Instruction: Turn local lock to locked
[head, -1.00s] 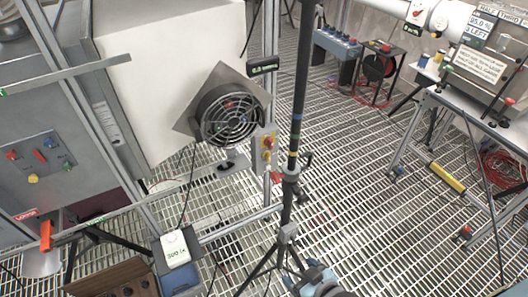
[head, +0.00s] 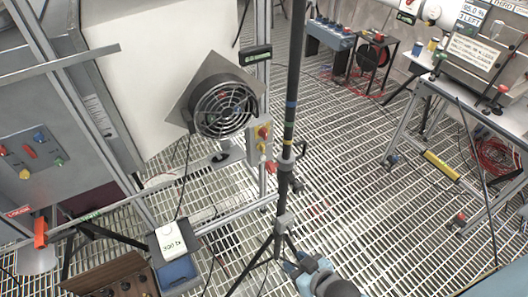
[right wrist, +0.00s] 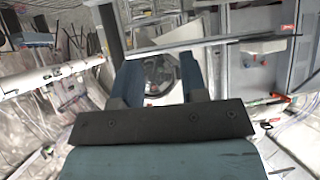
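No lettering I can read names the local lock. A small yellow-and-grey switch box (head: 259,142) with red knobs sits on the post beside the round fan (head: 224,108). An orange-red handle (head: 40,232) hangs under a small red label at the lower left; the label is too small to read surely. My right arm shows at the bottom edge of the head view, its gripper (head: 322,282) well below the switch box. In the right wrist view my right gripper (right wrist: 158,62) has its two blue fingers apart with nothing between them. My left gripper is out of view.
A dark tripod pole (head: 286,170) stands just right of the switch box. A grey panel with several coloured knobs (head: 32,155) is at the left. A white device in a dark tray (head: 172,245) is at the lower left.

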